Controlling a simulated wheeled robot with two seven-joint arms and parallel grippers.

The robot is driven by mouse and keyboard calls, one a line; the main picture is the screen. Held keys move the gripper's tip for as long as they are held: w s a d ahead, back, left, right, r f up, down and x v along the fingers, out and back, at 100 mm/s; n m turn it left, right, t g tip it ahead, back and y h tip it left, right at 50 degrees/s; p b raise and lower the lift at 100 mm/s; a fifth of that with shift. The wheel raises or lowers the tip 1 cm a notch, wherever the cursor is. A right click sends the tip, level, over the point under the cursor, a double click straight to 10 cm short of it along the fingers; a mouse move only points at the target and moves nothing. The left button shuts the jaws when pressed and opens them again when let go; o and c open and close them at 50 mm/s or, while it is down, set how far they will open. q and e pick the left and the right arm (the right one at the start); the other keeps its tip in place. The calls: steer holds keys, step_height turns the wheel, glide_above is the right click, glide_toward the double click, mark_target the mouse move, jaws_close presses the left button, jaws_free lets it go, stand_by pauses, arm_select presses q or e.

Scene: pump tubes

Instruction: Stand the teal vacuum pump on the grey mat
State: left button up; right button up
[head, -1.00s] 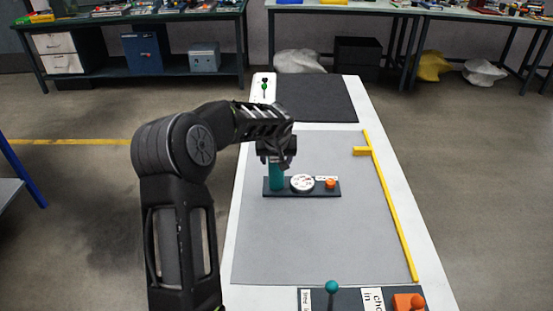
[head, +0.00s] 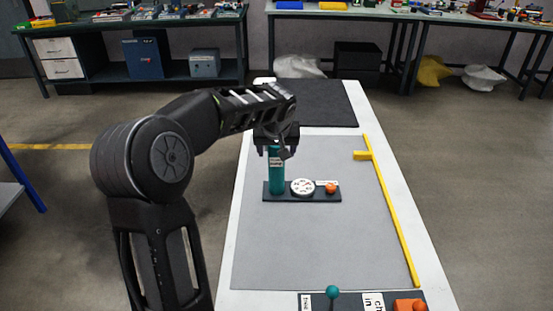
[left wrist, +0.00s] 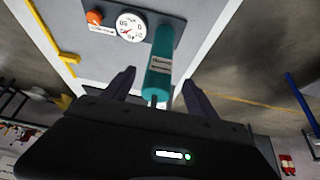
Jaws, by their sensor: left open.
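The teal vacuum pump (head: 277,174) stands upright at the left end of a dark base plate (head: 317,198), which rests on the grey mat (head: 320,245). A white round gauge (head: 302,187) and an orange knob (head: 331,187) sit on the same plate. My left gripper (head: 279,148) is open just above the pump's top and covers its upper end in the head view. In the left wrist view the pump (left wrist: 160,62) lies between the spread fingers (left wrist: 157,80), with clear gaps on both sides. My right gripper is not in view.
A yellow strip (head: 392,215) with a short side piece runs along the mat's right side. A dark panel with a teal ball knob (head: 332,292) and an orange block (head: 409,305) is at the near edge. A black mat (head: 312,103) lies beyond. The mat's near part is clear.

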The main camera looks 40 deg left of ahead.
arm_select(q)
steer(key=shift+v, duration=1.3)
